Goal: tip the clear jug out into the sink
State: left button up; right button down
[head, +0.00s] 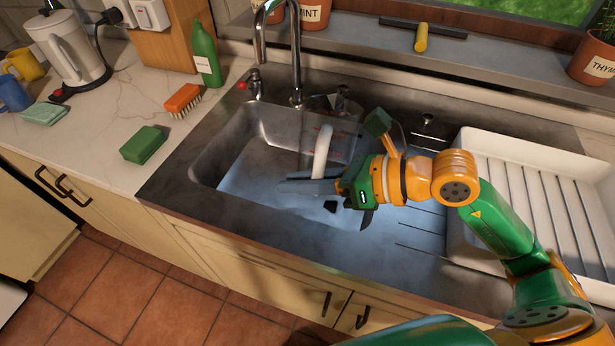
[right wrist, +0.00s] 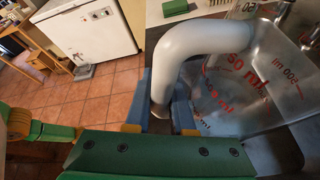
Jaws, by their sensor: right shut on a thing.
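The clear jug (right wrist: 243,85) has red volume marks and a thick white handle (right wrist: 185,50). In the head view its see-through body is hard to make out, but the handle (head: 322,150) shows over the sink basin (head: 225,150). My right gripper (head: 312,186) is shut on the jug's handle, its blue-grey fingers on either side of it. I cannot tell the jug's exact tilt or whether anything is inside. The faucet (head: 296,60) rises behind the basin. My left gripper is not in view.
A white ribbed drying rack (head: 480,165) stands right of the basin. On the left counter are a green sponge (head: 143,144), an orange brush (head: 184,98), a green bottle (head: 206,55) and a kettle (head: 68,45). Potted herbs stand on the sill.

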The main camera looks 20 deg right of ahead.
jog(key=r+m+g+y+p, duration=0.1)
jog(key=m+p, duration=0.1)
jog(key=r+m+g+y+p, duration=0.1)
jog(key=m+g+p, duration=0.1)
jog(key=w+r+m+g+y+p, duration=0.1)
jog(key=m+g+p, duration=0.1)
jog(key=shift+d+m+p, duration=0.2)
jog(key=shift+m+p, duration=0.1)
jog(key=shift+m, duration=0.1)
dwell(1.5)
jog(key=shift+s, duration=0.1)
